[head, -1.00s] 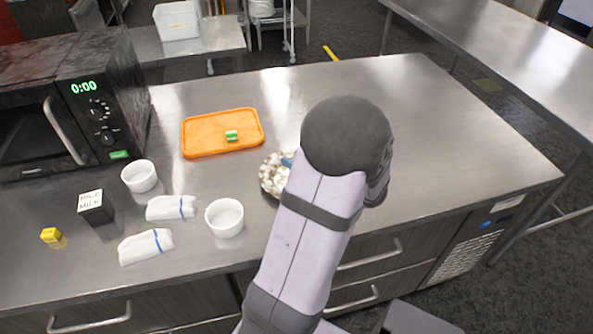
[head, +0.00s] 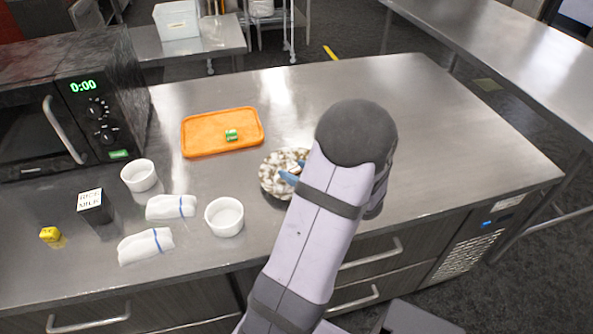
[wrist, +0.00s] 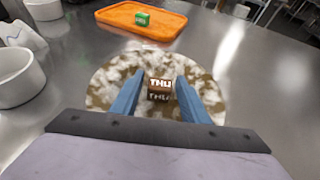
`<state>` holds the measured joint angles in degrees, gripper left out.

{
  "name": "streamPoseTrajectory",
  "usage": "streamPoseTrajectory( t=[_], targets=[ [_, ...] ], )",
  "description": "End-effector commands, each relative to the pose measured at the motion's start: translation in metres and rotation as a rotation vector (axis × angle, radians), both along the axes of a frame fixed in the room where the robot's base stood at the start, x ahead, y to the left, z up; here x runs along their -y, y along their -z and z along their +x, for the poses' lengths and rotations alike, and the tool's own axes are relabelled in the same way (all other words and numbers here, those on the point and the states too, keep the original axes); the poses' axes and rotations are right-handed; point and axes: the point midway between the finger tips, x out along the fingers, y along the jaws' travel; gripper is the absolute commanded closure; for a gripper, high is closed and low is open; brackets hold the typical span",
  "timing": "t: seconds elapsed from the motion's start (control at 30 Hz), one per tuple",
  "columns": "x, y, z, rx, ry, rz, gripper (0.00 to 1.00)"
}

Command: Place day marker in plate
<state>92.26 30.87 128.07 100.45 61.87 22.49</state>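A small brown day marker with white letters "THU" (wrist: 160,84) sits on the brown-and-white mottled plate (wrist: 102,88) in the wrist view, with its mirrored letters below it. The plate also shows in the head view (head: 270,180), partly hidden by my arm. My gripper (wrist: 159,77) has two blue fingers spread apart over the plate, one on each side of the marker, with gaps visible. In the head view, one blue finger of my gripper (head: 289,178) shows over the plate. A green marker (head: 231,135) lies on the orange tray (head: 200,145). A yellow marker (head: 50,234) lies at the left.
White bowls (head: 139,175) and (head: 224,217), folded white towels (head: 170,207) and (head: 146,246), and a dark milk carton (head: 95,206) stand left of the plate. A microwave (head: 70,100) stands at the far left. The counter's right side is clear.

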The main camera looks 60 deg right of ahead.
Motion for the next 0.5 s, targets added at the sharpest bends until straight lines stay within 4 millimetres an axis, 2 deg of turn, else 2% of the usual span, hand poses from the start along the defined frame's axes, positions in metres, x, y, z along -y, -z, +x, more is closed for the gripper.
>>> streamPoseTrajectory(
  t=[0.43, 0.5],
  targets=[
    [-0.0001, -0.0050, 0.0000, 0.000, 0.000, 0.000, 0.54],
    [-0.0010, -0.0057, -0.0049, 0.000, 0.003, -0.001, 0.54]
  ],
)
